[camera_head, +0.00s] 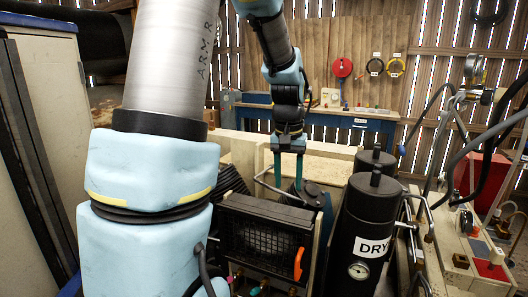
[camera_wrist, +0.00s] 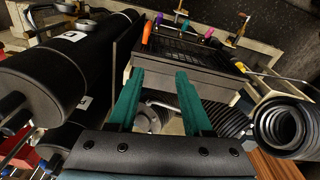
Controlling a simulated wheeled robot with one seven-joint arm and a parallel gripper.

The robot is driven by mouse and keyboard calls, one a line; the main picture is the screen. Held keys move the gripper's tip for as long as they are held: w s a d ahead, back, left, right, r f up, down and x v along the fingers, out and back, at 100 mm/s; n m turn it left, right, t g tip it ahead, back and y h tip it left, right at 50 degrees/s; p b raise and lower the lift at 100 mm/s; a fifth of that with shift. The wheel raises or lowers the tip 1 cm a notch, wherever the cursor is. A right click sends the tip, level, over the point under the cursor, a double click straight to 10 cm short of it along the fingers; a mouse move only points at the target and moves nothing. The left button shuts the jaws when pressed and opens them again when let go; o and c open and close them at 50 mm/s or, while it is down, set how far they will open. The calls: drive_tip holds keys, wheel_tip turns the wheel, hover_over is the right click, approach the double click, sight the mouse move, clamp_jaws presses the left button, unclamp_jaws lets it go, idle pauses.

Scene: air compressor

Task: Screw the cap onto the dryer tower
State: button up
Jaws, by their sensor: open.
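The front dryer tower (camera_head: 362,222) is a black cylinder with a white label reading "DRY" and a round gauge, at right of centre in the head view. A dark cap-like top with a raised grip (camera_head: 376,180) sits on it; I cannot tell whether it is a separate cap or how tight it is. A second black tower stands just behind. In the wrist view, a black tower (camera_wrist: 75,65) lies across the left side. My gripper (camera_head: 288,178) has teal fingers, points down left of the towers, and is open and empty. In the wrist view its fingers (camera_wrist: 157,82) are spread apart.
A black-grilled cooler box (camera_head: 262,240) with an orange handle (camera_head: 298,264) stands left of the front tower. A dark rounded part (camera_head: 312,190) is near my fingertips. Hoses and pipes crowd the right. A blue workbench (camera_head: 365,125) stands at the back.

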drive_tip(key=shift+o, duration=0.9)
drive_tip(key=s+a+f+n, duration=0.1)
drive_tip(key=s+a+f, duration=0.2)
drive_tip(key=s+a, duration=0.2)
drive_tip(key=s+a+f+n+b, duration=0.1)
drive_tip(key=s+a+f, duration=0.2)
drive_tip(key=s+a, duration=0.2)
drive_tip(key=a, duration=0.3)
drive_tip(key=shift+a+t, duration=0.15)
drive_tip(key=shift+t, duration=0.15)
wheel_tip(320, 180, up, 17)
drive_tip(key=m+t+h+b, duration=0.2)
drive_tip(key=m+b, duration=0.3)
drive_tip(key=b, duration=0.5)
hover_over(377, 172)
drive_tip(key=s+a, duration=0.2)
drive_tip(key=s, duration=0.1)
drive_tip(key=p+x, duration=0.2)
drive_tip(key=x, duration=0.8)
drive_tip(key=shift+w+d+f, duration=0.1)
drive_tip(key=shift+w+f, duration=0.1)
drive_tip(key=shift+w, duration=0.05)
clamp_jaws()
